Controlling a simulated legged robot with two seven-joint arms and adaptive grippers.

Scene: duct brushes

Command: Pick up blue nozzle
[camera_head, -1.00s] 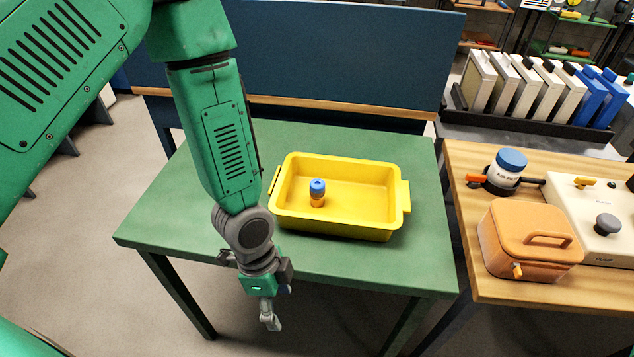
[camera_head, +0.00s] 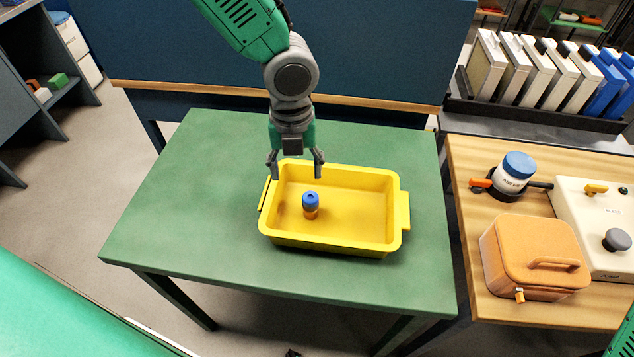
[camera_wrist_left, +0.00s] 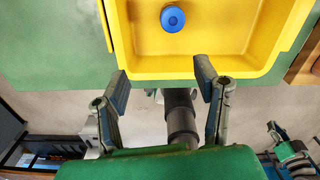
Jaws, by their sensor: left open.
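The blue nozzle (camera_head: 311,199), a small cylinder with a blue top and an orange lower part, stands upright in the left half of the yellow tray (camera_head: 385,243). In the left wrist view I see its round blue top (camera_wrist_left: 172,18) from above, inside the tray. My left gripper (camera_head: 297,172) is open and empty, pointing down near the tray's far rim, above and behind the nozzle. Its two fingers (camera_wrist_left: 162,83) are spread apart in the wrist view. A grey jointed part at that view's lower right looks like my right arm's end; its jaws are unclear.
The tray sits on a green table (camera_head: 170,210) with free room on its left. A blue panel (camera_head: 380,60) stands behind it. On the right, a wooden table (camera_head: 470,165) holds an orange box (camera_head: 535,258), a blue-lidded jar (camera_head: 514,172) and a white device.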

